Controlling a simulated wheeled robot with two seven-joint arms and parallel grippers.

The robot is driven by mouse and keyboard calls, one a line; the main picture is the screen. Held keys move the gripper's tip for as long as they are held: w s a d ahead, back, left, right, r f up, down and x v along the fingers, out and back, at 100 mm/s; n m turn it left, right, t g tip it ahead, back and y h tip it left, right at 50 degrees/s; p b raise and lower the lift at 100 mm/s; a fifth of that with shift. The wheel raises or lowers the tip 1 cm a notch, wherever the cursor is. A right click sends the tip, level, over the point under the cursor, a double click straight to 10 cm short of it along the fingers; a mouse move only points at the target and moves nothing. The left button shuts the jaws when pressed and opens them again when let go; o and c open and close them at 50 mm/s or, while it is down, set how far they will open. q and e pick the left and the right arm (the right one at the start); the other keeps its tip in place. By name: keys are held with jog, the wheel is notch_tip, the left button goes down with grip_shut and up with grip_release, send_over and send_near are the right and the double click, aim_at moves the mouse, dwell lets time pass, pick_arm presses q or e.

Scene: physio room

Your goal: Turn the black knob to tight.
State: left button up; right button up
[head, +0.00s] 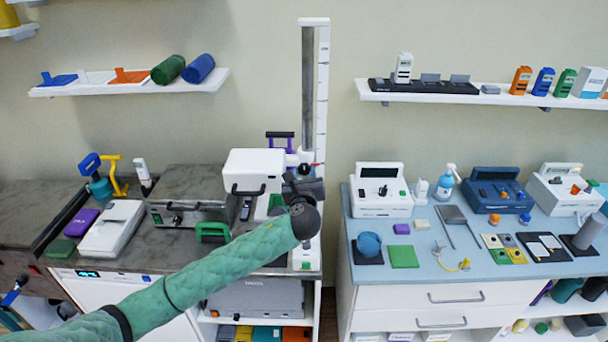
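A tall white column (322,90) with scale marks stands at the back of the grey bench. A white box-shaped head (254,172) sits beside it on the left. A small dark knob (304,169) shows low on the column, just above my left gripper; I cannot read any tight marking or its setting. My green-sleeved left arm reaches in from the lower left. My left gripper (302,187) is in front of the column's lower part, close below the knob. My wrist hides its fingertips, so contact and opening cannot be told. My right gripper is not in view.
The blue-topped counter (440,262) to the right holds several devices and small items. A gap separates bench and counter.

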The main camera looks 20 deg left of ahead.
pick_arm(q)
jog(key=o, duration=0.3)
jog(key=shift+f, duration=0.15)
jog(key=shift+o, duration=0.5)
